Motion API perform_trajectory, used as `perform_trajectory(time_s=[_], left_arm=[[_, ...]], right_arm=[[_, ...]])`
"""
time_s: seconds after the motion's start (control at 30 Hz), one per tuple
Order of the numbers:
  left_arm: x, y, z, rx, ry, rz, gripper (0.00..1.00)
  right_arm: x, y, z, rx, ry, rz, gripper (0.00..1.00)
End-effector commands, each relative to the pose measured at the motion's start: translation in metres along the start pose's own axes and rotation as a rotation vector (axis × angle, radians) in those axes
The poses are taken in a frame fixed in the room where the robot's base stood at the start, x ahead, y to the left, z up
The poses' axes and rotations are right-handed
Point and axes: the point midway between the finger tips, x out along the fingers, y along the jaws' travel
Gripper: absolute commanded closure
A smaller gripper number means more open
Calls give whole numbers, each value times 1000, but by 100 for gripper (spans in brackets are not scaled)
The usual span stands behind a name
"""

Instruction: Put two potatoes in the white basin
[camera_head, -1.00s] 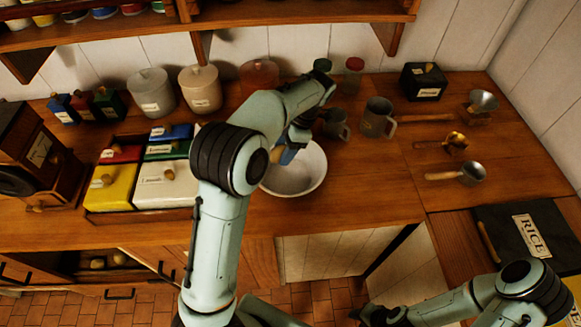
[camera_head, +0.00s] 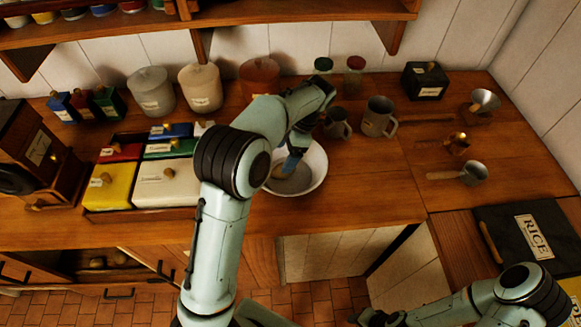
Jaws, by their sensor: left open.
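The white basin (camera_head: 318,178) stands on the wooden counter, partly hidden behind my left arm. A tan potato (camera_head: 279,172) shows inside it, right by the fingers. My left gripper (camera_head: 290,163) points down into the basin and is open; I cannot tell whether its fingers still touch the potato. More potatoes (camera_head: 97,262) lie in the open compartment under the counter at the lower left, dim and partly shaded. My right gripper (camera_head: 374,317) is low at the bottom edge, dark and partly cut off, away from the basin.
Lidded coloured boxes (camera_head: 108,186) in a wooden tray stand left of the basin. Metal mugs (camera_head: 378,118) and glass jars stand behind it to the right. A black rice box (camera_head: 527,235) is at the right.

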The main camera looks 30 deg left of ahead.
Motion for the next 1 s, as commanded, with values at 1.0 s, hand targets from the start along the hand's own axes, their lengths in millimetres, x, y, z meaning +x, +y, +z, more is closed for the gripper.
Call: perform_trajectory(time_s=[1.0], left_arm=[[-133,0,0,1,0,0,15]], right_arm=[[-13,-10,-14,-6,17,-6,61]])
